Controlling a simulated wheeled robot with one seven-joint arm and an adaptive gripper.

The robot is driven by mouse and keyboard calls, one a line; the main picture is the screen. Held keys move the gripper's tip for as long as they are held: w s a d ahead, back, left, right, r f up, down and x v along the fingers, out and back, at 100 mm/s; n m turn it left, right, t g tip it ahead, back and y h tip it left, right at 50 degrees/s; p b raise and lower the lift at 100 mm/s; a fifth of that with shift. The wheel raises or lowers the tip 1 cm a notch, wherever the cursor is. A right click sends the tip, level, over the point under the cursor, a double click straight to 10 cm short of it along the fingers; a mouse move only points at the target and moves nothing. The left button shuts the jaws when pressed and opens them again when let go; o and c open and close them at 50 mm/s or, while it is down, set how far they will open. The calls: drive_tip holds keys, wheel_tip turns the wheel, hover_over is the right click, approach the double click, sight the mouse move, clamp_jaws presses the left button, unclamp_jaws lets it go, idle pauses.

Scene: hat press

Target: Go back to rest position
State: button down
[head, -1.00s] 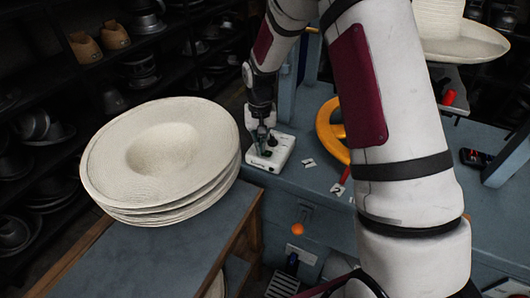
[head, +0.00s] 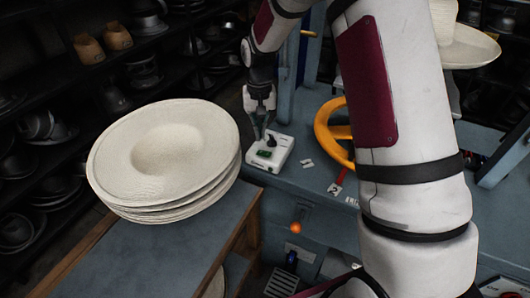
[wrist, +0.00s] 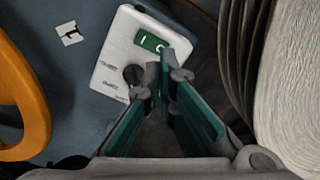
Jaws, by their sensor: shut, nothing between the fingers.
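My gripper (head: 262,132) is shut and empty, pointing down just above a white control box (head: 281,152). In the wrist view my gripper's fingertips (wrist: 166,76) come together in front of the control box (wrist: 112,62). A green switch (wrist: 150,41) on the box shows beside the fingertips, and a dark round knob (wrist: 132,74) lies close to them. I cannot tell whether the fingertips touch the box. My white arm fills much of the right half of the head view.
A stack of pale hats (head: 165,150) stands on a table left of my gripper, quite close. An orange ring-shaped handle (head: 325,128) is to the right. Another pale hat (head: 470,48) is at the upper right. Dark shelves (head: 60,80) line the back left.

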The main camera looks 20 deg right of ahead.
drive_tip(key=shift+r, duration=0.3)
drive_tip(key=s+r+n+t, duration=0.1)
drive_tip(key=s+r, duration=0.5)
drive_tip(key=r, duration=0.3)
drive_tip(key=s+r+t, duration=0.1)
drive_tip(key=s+r, duration=0.5)
drive_tip(key=r, duration=0.3)
drive_tip(key=s+r+n+t, duration=0.1)
drive_tip(key=s+r, duration=0.1)
drive_tip(key=s, duration=0.8)
drive_tip(key=s+r+n+t, duration=0.1)
drive_tip(key=s+r+t, duration=0.1)
drive_tip(key=s, duration=0.8)
drive_tip(key=shift+d+r, duration=0.15)
drive_tip(key=shift+r, duration=0.25)
drive_tip(key=shift+d, duration=0.1)
